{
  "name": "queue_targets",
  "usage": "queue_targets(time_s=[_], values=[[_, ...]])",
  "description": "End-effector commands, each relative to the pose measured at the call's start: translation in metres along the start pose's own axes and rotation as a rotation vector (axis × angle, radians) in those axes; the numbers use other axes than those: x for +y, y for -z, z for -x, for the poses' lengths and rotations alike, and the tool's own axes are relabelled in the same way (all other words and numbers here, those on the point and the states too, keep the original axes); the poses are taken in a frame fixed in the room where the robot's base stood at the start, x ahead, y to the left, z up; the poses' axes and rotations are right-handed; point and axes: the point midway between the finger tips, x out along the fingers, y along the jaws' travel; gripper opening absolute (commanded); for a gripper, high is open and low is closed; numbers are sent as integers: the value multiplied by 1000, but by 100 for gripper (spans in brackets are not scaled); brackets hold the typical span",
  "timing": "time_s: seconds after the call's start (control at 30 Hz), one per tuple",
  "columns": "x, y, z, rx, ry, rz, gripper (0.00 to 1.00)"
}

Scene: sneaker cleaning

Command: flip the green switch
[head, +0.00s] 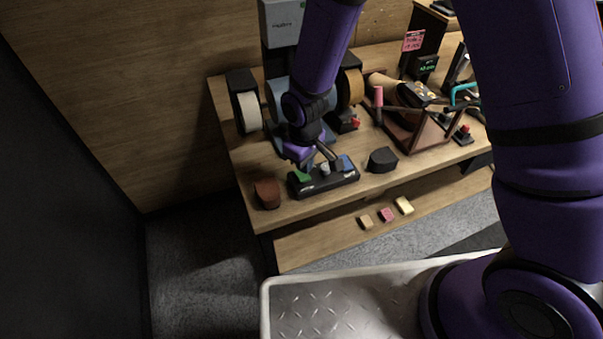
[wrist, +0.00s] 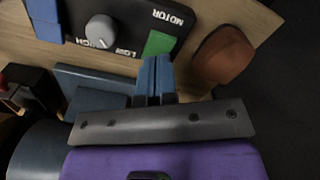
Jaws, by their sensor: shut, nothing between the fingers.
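The green switch (head: 301,176) sits at the left end of a black control panel (head: 328,185) near the front edge of the wooden bench. In the wrist view the green switch (wrist: 159,43) lies just beyond my fingertips, on the black panel (wrist: 118,43). My gripper (head: 319,157) is over the back of the panel. In the wrist view my gripper (wrist: 155,62) has its blue fingers shut and empty, close to the switch. I cannot tell whether they touch it. A grey knob (wrist: 101,31) stands beside the switch on the panel.
A brown rounded object (head: 267,193) stands left of the panel and shows close beside my fingers in the wrist view (wrist: 222,56). A blue switch (head: 345,163) is at the panel's right end. A black block (head: 382,160) stands right of it.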

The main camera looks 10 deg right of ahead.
Motion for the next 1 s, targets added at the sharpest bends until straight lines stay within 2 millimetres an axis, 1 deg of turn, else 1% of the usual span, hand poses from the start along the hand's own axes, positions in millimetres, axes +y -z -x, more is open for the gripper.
queue_targets(time_s=[0.57, 1.0], values=[[0, 0, -1, 0, 0, 0, 0], [0, 0, -6, 0, 0, 0, 0]])
